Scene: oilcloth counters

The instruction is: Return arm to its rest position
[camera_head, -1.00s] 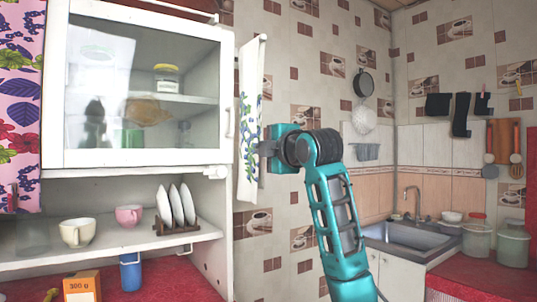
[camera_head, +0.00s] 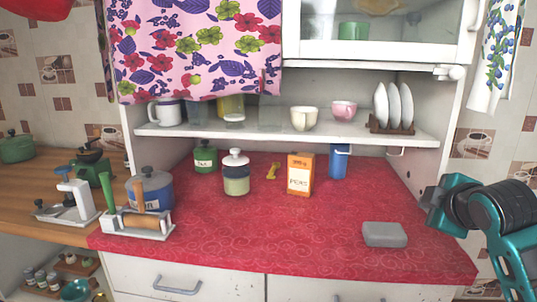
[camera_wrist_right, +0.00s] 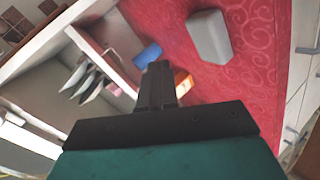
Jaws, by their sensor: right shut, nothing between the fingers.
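My right gripper (camera_head: 428,203) is at the right edge of the red counter in the head view, on the teal arm that comes in from the right. In the right wrist view its fingers (camera_wrist_right: 158,85) are together, with nothing between them. They are apart from everything around them. My left gripper is in neither view.
The red counter (camera_head: 330,225) holds a grey box (camera_head: 384,234), an orange packet (camera_head: 300,174), a blue cup (camera_head: 339,161), jars and a pot (camera_head: 150,190). The shelf (camera_head: 265,127) above holds cups and a plate rack (camera_head: 391,128). The counter's middle front is clear.

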